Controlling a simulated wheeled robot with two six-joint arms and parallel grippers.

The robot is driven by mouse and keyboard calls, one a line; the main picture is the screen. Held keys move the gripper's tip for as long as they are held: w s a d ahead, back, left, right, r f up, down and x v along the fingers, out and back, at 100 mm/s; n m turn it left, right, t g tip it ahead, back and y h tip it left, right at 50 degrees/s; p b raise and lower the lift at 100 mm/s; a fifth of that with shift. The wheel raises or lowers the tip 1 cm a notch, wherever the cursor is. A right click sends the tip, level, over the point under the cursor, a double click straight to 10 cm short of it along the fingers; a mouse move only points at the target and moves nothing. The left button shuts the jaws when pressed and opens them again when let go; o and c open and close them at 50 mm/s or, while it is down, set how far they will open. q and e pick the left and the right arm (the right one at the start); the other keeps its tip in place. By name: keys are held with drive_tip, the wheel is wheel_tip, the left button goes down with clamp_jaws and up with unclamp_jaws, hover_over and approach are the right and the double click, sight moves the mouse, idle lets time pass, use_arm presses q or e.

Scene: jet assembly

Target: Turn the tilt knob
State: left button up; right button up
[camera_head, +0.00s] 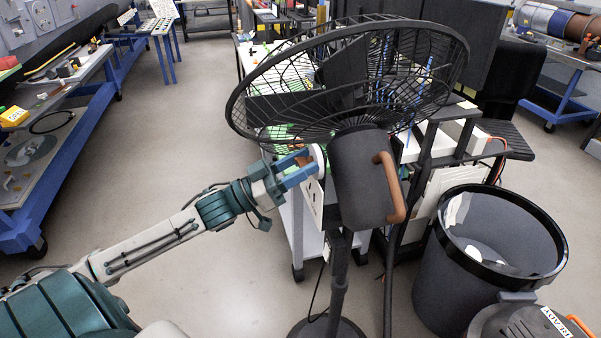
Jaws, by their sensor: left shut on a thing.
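A black pedestal fan (358,185) stands in the middle of the head view, its round wire cage (430,75) tilted upward. A copper-coloured handle (393,188) is on the right of its motor housing. My left gripper (306,168) reaches in from the left to the left side of the housing. Its blue fingers are shut on a small part there, which I take to be the tilt knob (318,158); the fingers hide much of it. My right gripper is not in view.
A dark bin (455,285) with a black rim stands right of the fan pole, close to it. A cluttered cart with shelves is behind the fan. Blue-framed workbenches (75,150) line the left. The floor (205,120) between is clear.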

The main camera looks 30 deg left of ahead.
use_arm(q)
drive_tip(key=shift+f+m+g+h+b, duration=0.1)
drive_tip(key=shift+m+g+h+b, duration=0.3)
drive_tip(key=shift+m, duration=0.6)
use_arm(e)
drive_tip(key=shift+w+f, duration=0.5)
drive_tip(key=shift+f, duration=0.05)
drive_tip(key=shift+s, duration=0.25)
use_arm(q)
drive_tip(key=o, duration=1)
drive_tip(key=shift+s, duration=0.1)
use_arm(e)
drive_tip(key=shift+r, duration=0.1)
use_arm(q)
drive_tip(key=p+v, duration=0.6)
drive_tip(key=v, duration=0.4)
drive_tip(key=shift+s+a+f, duration=0.2)
drive_tip(key=shift+s+a, duration=0.05)
drive_tip(key=shift+a, duration=0.05)
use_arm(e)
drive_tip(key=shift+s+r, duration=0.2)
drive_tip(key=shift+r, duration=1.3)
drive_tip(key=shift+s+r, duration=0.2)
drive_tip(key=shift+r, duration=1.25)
